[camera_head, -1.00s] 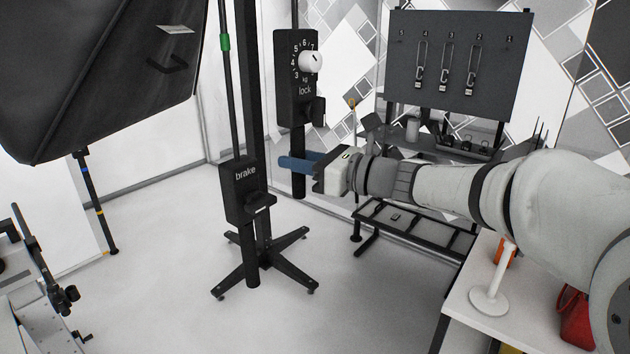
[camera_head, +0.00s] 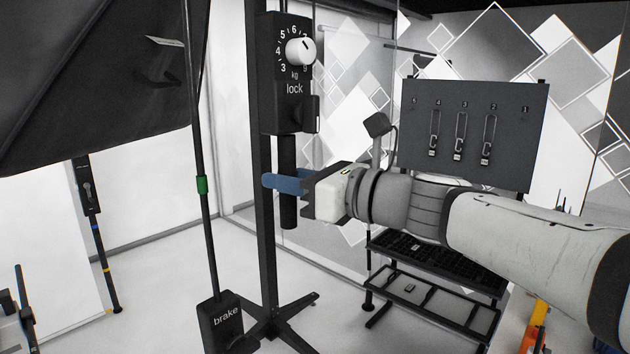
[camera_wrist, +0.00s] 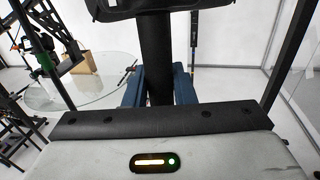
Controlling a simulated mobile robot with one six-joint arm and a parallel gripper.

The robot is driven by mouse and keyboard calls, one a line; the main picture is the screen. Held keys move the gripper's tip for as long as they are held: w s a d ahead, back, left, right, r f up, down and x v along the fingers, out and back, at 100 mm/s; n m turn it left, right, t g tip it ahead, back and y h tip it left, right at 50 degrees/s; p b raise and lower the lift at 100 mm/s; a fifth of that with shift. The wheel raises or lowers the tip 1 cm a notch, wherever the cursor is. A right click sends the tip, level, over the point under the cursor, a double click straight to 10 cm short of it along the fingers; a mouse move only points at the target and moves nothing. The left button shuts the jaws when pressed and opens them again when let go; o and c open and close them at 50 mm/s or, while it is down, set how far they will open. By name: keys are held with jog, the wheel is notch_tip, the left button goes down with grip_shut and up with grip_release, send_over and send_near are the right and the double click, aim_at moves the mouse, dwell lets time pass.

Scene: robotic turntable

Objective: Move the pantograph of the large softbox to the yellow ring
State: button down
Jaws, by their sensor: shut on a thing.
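The large softbox (camera_head: 85,75) is a dark panel filling the upper left of the head view. Right of it is a black box marked "lock" (camera_head: 286,75) with a white kg dial (camera_head: 300,51), on a tall post, with a black tube (camera_head: 288,152) below. My gripper (camera_head: 290,183) has blue fingers shut on this tube under the lock box. In the wrist view the fingers (camera_wrist: 158,90) stand on both sides of the tube (camera_wrist: 157,52). A thin rod bears a green ring (camera_head: 202,185). A yellow ring (camera_head: 107,268) shows on a separate thin pole at left.
A box marked "brake" (camera_head: 222,322) is at the rod's foot, beside the post's splayed base. A hook board (camera_head: 475,130) and black rack (camera_head: 435,255) stand behind my arm. A glass round table (camera_wrist: 80,85) shows in the wrist view.

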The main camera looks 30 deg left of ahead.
jog(key=c, duration=1.3)
grip_release()
jog(key=shift+o, duration=0.2)
jog(key=shift+w+d+f, duration=0.1)
jog(key=shift+d, duration=0.15)
jog(key=d+b, duration=0.2)
jog(key=d, duration=0.5)
jog(key=shift+s+d, duration=0.15)
jog(key=shift+s, duration=0.05)
